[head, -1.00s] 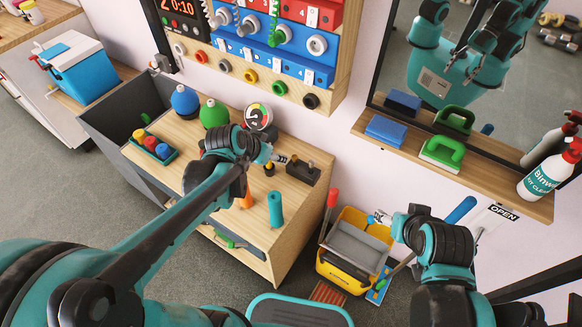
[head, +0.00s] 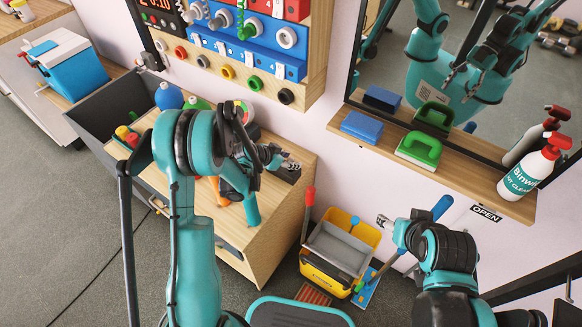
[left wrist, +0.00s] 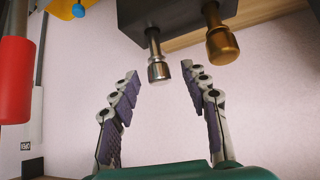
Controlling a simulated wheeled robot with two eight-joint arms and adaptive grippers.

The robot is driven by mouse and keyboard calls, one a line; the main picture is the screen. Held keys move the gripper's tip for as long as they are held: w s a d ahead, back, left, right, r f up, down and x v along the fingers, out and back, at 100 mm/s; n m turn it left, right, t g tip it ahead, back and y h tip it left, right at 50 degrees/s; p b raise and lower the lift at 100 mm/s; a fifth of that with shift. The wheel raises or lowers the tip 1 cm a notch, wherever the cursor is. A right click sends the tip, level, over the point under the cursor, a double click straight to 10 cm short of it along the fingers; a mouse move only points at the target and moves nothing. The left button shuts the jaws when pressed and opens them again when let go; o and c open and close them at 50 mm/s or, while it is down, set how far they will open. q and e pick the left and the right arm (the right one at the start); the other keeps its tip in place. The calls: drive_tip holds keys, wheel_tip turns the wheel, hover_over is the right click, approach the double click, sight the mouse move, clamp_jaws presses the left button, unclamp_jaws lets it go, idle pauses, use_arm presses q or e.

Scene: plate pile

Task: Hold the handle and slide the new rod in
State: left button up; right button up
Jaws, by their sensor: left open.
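A dark block (head: 289,174) stands on the wooden cabinet top, partly behind my left gripper (head: 277,160). In the left wrist view the block (left wrist: 180,14) holds a silver rod (left wrist: 158,69) and a brass rod (left wrist: 222,45), both with knobbed ends. My left gripper (left wrist: 160,76) is open, with its fingers on either side of the silver rod's end and a gap at each side. An orange handle-like piece (head: 217,190) and a teal cylinder (head: 252,210) show beside my left arm. My right gripper (head: 386,221) is empty near the bucket; its fingers are small.
A yellow bucket (head: 325,281) with a red-handled tool (head: 308,210) stands right of the cabinet (head: 283,225). A tool panel (head: 262,72) hangs behind the cabinet. The mirror shows my reflection.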

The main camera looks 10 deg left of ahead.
use_arm(q)
drive_tip(key=b+x, duration=0.1)
drive_tip(key=x, duration=0.3)
drive_tip(key=shift+w+d+f+b, duration=0.1)
drive_tip(key=shift+w+f+b, duration=0.05)
drive_tip(key=shift+f+b, duration=0.15)
drive_tip(key=shift+r, duration=0.15)
clamp_jaws()
